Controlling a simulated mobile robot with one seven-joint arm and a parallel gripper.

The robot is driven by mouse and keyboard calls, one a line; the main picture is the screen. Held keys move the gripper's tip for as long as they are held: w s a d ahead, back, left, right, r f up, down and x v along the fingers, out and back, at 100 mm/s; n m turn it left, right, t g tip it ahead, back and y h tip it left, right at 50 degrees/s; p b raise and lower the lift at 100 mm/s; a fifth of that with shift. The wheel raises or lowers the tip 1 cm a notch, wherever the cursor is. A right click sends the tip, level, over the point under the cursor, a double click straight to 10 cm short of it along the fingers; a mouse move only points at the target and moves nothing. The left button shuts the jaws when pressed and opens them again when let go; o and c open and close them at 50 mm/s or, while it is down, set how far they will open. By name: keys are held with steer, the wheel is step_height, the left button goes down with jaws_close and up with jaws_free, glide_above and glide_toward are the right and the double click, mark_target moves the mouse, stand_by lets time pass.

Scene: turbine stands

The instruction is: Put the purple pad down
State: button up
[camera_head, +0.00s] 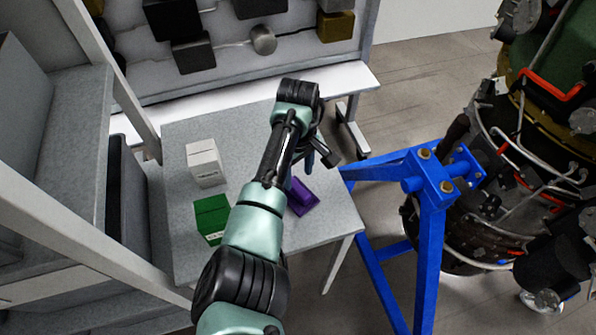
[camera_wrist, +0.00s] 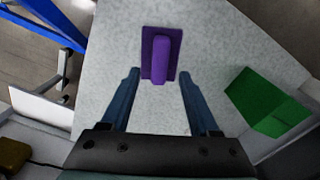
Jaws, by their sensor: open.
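The purple pad (camera_head: 301,196) lies on the grey table (camera_head: 264,232), beside my forearm in the head view. In the wrist view the purple pad (camera_wrist: 160,58) shows as a flat plate with a raised rounded grip along its middle. It rests on the table top. My gripper (camera_wrist: 160,80) is open, with its two dark blue fingers apart on either side of the grip's near end. The fingers do not touch the pad. In the head view my gripper (camera_head: 318,160) is partly hidden by the arm.
A green box (camera_head: 212,218) and a white box (camera_head: 205,163) stand on the table's left side. The green box (camera_wrist: 265,101) is right of my gripper in the wrist view. A blue stand (camera_head: 430,220) with the turbine (camera_head: 500,190) is close to the table's right edge.

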step_height(320, 180, up, 6)
steer(key=p, duration=0.4)
steer(key=shift+f, duration=0.15)
steer(key=w+d+r+m+t+h, duration=0.1)
steer(key=w+d+r+m+t, duration=0.25)
steer(key=w+d+r, duration=0.35)
step_height(320, 180, up, 42)
steer(key=m+t+h, duration=0.3)
steer(key=m+t, duration=0.2)
steer(key=t, duration=1.1)
glide_above(298, 188)
steer(key=w+d, duration=0.3)
steer(key=d, duration=0.4)
steer(key=s+a+r+t+y, duration=0.1)
steer(key=s+a+r+t, duration=0.2)
steer(key=s+r, duration=0.4)
steer(key=s+a+r+t+y, duration=0.2)
steer(key=s+a+r+t, duration=0.2)
steer(key=s+r, duration=0.3)
steer(key=s+t, duration=0.1)
steer(key=s, duration=0.2)
steer(key=shift+s+r+y, duration=0.2)
steer(key=shift+s+y, duration=0.1)
